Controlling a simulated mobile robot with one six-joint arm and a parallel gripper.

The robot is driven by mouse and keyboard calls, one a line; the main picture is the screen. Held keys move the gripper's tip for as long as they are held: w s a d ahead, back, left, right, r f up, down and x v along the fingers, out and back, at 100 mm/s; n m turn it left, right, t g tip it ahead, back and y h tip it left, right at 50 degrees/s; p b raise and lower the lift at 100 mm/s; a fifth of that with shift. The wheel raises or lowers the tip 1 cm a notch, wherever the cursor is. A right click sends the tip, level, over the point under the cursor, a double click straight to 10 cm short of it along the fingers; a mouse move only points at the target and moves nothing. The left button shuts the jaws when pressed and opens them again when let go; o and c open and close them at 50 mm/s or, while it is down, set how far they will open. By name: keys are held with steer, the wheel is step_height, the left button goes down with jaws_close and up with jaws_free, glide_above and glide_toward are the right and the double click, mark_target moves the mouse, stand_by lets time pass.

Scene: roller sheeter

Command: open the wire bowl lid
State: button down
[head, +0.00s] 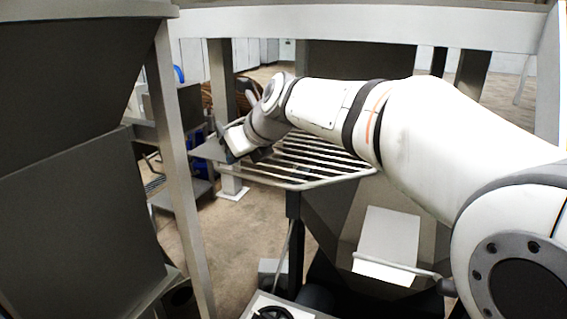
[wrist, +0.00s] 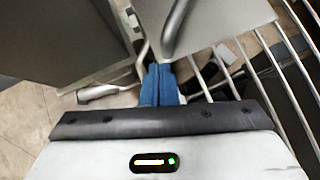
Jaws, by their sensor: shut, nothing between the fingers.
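The wire bowl lid (head: 300,161) is a grid of pale metal bars over the dark bowl in the middle of the head view. Its bars also show at the right of the wrist view (wrist: 286,68). My gripper (head: 226,146) is at the left end of the lid in the head view, and its fingertips are hard to make out there. In the wrist view my gripper (wrist: 161,78) shows blue fingers shut together with nothing between them. They are close to a curved metal bar; I cannot tell whether they touch it.
A grey upright post (head: 180,165) stands left of the lid. A large dark hopper-like body (head: 80,200) fills the left side. A pale crossbar (head: 370,24) runs above my arm. Tiled floor (head: 240,235) shows between the post and the bowl.

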steer(key=s+d, duration=0.1)
steer(key=s, duration=0.1)
steer(key=shift+s+d+r, duration=0.1)
steer(key=shift+s+d, duration=0.3)
steer(key=s+a+b+v, duration=0.1)
steer(key=s+b+v, duration=0.1)
steer(key=v, duration=0.7)
steer(key=s+d+f+n+h, duration=0.2)
steer(key=s+d+f+n, duration=0.3)
steer(key=d+f+n, duration=0.3)
steer(key=s+d+f+n+g+h, duration=0.1)
steer(key=s+d+f+n+h, duration=0.1)
steer(key=s+d+f+n, duration=0.3)
steer(key=s+d+f+n+g+h, duration=0.1)
steer(key=s+d+f+n+h, duration=0.2)
steer(key=d+f+n, duration=0.9)
steer(key=s, duration=0.2)
steer(key=shift+s+n, duration=0.3)
steer(key=shift+a+f, duration=0.1)
steer(key=shift+a, duration=0.05)
